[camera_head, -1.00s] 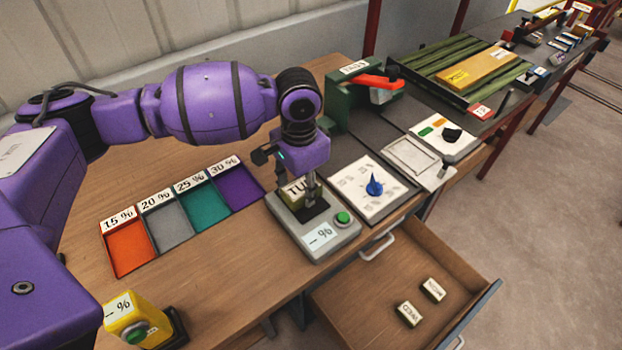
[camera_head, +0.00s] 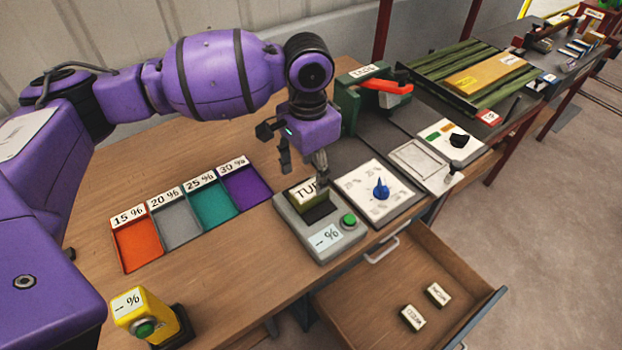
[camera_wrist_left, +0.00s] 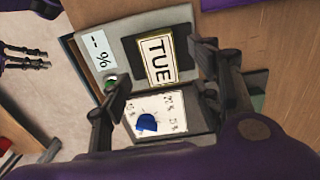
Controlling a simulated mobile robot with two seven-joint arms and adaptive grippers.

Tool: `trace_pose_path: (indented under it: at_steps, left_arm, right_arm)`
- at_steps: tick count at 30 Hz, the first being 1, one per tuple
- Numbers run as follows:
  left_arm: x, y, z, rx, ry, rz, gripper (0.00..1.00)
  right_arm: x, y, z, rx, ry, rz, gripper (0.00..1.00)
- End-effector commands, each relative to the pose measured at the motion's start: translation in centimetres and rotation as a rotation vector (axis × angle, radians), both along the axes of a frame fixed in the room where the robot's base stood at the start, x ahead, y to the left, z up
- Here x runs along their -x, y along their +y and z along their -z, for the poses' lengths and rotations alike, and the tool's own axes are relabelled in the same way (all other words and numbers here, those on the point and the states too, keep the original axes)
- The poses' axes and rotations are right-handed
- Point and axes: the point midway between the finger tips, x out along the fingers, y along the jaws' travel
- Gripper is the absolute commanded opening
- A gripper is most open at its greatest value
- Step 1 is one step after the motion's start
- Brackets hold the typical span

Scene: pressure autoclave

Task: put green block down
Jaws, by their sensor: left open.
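The green block (camera_head: 317,211) with a white label reading "TUE" rests on the grey meter (camera_head: 336,243), which has a green button and a "-- %" display. My left gripper (camera_head: 303,168) is open just above and behind the block, fingers apart and empty. In the left wrist view the block (camera_wrist_left: 158,58) shows its label between the spread fingers (camera_wrist_left: 158,66), with no visible contact. My right gripper (camera_wrist_left: 28,57) shows at the left edge of the left wrist view, its fingers slightly apart and nothing between them.
Orange, grey, teal and purple trays (camera_head: 137,246) marked 15 % to 30 % lie left of the meter. A blue-knob panel (camera_head: 376,191) stands right. The open drawer (camera_head: 372,290) holds two labelled blocks. A yellow "-- %" device (camera_head: 146,315) stands at front left.

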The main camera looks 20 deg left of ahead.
Motion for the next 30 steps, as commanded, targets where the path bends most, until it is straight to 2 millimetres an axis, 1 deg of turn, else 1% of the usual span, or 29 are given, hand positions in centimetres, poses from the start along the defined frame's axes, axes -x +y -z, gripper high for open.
trace_pose_path:
  at_steps: [1, 3, 6, 9, 12, 18, 30]
  left_arm:
    - [-0.1, 0.0, -1.4, 0.0, -0.005, 0.0, 0.57]
    - [-0.1, 0.0, -2.7, 0.001, -0.004, 0.0, 0.57]
    - [-0.1, 0.0, -4.2, 0.001, -0.003, -0.001, 0.57]
    - [0.0, 0.0, -5.2, -0.001, -0.001, -0.001, 0.57]
    - [0.0, 0.0, -5.7, 0.0, 0.0, -0.001, 0.57]
    - [0.0, 0.0, -5.7, 0.0, 0.001, -0.001, 0.57]
    - [0.0, 0.0, -5.7, 0.0, 0.001, -0.001, 0.57]
  right_arm:
    - [-0.1, 0.0, -0.2, 0.0, -0.003, -0.001, 0.19]
    - [-0.1, 0.0, -0.3, 0.0, -0.003, -0.004, 0.19]
    - [0.0, -0.1, -0.2, 0.004, 0.001, -0.009, 0.19]
    - [0.3, -0.2, 0.0, 0.007, 0.008, -0.012, 0.19]
    - [0.6, -0.4, 0.1, 0.01, 0.013, -0.015, 0.19]
    - [0.8, -0.4, 0.1, 0.01, 0.017, -0.013, 0.19]
    - [0.3, 0.0, -0.2, 0.0, 0.006, -0.006, 0.19]
